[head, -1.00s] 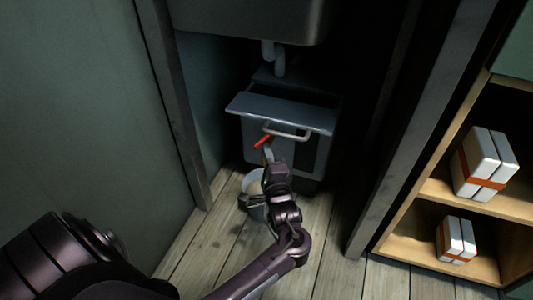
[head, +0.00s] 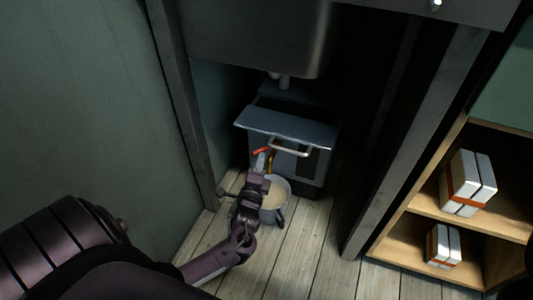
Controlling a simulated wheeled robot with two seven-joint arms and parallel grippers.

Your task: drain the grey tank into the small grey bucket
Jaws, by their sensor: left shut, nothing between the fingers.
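The grey tank (head: 316,138) stands under the basin with its top flap (head: 285,124) sticking out over a front handle (head: 290,149). A red lever (head: 261,151) is on its front left, nearly level, with a brass-coloured spout or stream (head: 271,164) just below; I cannot tell which. The small grey bucket (head: 276,214) stands upright on the floor below it, with beige content (head: 273,193) inside. My left gripper (head: 263,163) is shut and empty, just below the red lever and beside the spout; contact is unclear. My arm covers the bucket's left side. My right gripper is out of view.
A dark basin (head: 250,40) with a drain pipe (head: 284,82) hangs above the tank. Posts (head: 182,110) and (head: 415,140) frame the niche. Shelves (head: 395,240) with white boxes (head: 467,182) stand at the right. The plank floor (head: 305,245) in front is clear.

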